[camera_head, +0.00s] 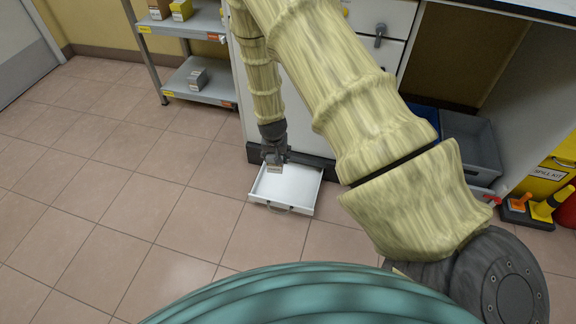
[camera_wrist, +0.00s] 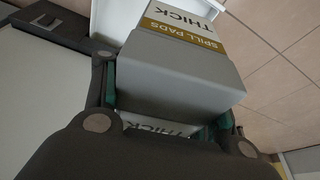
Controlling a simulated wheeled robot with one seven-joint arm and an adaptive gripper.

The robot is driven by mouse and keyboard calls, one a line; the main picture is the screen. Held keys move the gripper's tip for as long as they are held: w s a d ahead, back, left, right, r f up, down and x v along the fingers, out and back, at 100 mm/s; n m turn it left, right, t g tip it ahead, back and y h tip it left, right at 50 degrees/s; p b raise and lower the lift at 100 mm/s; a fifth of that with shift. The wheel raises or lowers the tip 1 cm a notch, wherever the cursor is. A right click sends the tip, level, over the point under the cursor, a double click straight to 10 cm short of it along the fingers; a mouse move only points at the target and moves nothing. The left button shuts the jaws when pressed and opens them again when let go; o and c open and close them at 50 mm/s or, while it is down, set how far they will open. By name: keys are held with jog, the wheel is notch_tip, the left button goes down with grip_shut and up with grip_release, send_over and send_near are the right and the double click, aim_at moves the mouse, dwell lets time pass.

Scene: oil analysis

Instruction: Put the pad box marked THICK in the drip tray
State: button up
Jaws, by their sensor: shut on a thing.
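My gripper (camera_head: 274,157) is shut on the grey pad box (camera_wrist: 182,72), which has a mustard band reading SPILL PADS and the word THICK. The fingers press on two opposite sides of the box in the wrist view. In the head view the box (camera_head: 274,169) shows small below the gripper, over the back left part of a white open drawer (camera_head: 302,200). I cannot tell how far above its floor the box is. The white drawer also shows behind the box in the wrist view (camera_wrist: 112,18). No label marks which thing is the drip tray.
A shelf rack (camera_head: 205,92) at the back left holds a grey box (camera_head: 197,78) below and yellow boxes (camera_head: 181,10) above. A grey bin (camera_head: 473,143) and a yellow spill kit (camera_head: 548,178) stand at right. The tiled floor at left is clear.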

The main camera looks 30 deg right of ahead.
jog(key=m+b, duration=0.2)
jog(key=b, duration=0.8)
send_over(288, 185)
notch_tip(288, 185, down, 13)
jog(key=shift+s+a+f+g, duration=0.15)
jog(key=shift+s+a+g, duration=0.2)
jog(key=shift+a, duration=0.1)
notch_tip(288, 185, down, 10)
jog(key=b, duration=0.5)
jog(key=shift+h, duration=0.3)
jog(key=o, duration=1.3)
jog(key=shift+c, duration=0.2)
